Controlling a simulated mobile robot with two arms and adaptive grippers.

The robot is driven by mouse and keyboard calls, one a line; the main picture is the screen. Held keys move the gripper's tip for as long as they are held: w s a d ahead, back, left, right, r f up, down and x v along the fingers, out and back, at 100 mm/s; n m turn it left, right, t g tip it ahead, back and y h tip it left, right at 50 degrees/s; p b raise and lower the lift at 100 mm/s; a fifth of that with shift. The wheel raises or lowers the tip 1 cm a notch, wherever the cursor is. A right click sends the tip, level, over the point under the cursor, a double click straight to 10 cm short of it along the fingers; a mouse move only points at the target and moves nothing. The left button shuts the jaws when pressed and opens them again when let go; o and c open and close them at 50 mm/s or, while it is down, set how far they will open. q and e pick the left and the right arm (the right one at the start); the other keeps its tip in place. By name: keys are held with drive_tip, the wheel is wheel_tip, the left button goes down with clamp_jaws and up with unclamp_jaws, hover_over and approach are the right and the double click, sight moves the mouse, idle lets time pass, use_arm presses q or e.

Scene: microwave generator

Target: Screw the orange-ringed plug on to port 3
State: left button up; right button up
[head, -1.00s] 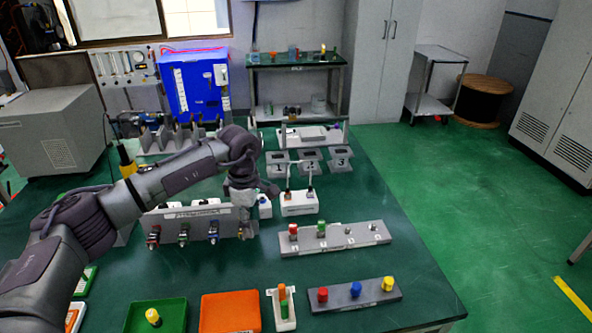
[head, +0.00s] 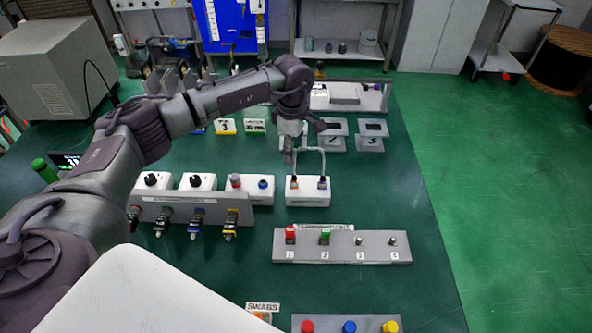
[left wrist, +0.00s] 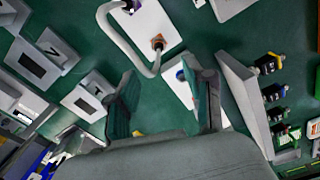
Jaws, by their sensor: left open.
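The grey port strip (head: 340,258) stands right of centre in the head view. Port 3 (head: 359,241) is a bare metal stud, as is port 4 (head: 392,240). A red cap sits on port 1 and a green one on port 2. Several ringed plugs hang on the grey rack (head: 180,207); the rightmost plug (head: 231,222) has a yellow-orange ring. The rack also shows at the right of the left wrist view (left wrist: 240,95). My left gripper (head: 290,158) is open and empty, above or behind the white handled box, away from the plugs. My right gripper is not in view.
White boxes with knobs (head: 203,182) stand behind the rack. Numbered grey holders (head: 369,137) are at the back. The bench between both strips is clear.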

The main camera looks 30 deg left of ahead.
sight(294, 174)
use_arm(q)
wheel_tip(294, 174, down, 10)
drive_tip(key=shift+w+r+p, duration=0.1)
drive_tip(key=shift+r+p, duration=0.05)
drive_tip(key=shift+p, duration=0.9)
drive_tip(key=shift+f, duration=0.55)
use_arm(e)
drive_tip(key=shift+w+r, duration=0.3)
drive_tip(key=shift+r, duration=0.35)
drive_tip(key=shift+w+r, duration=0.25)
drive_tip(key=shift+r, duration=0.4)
use_arm(q)
clamp_jaws()
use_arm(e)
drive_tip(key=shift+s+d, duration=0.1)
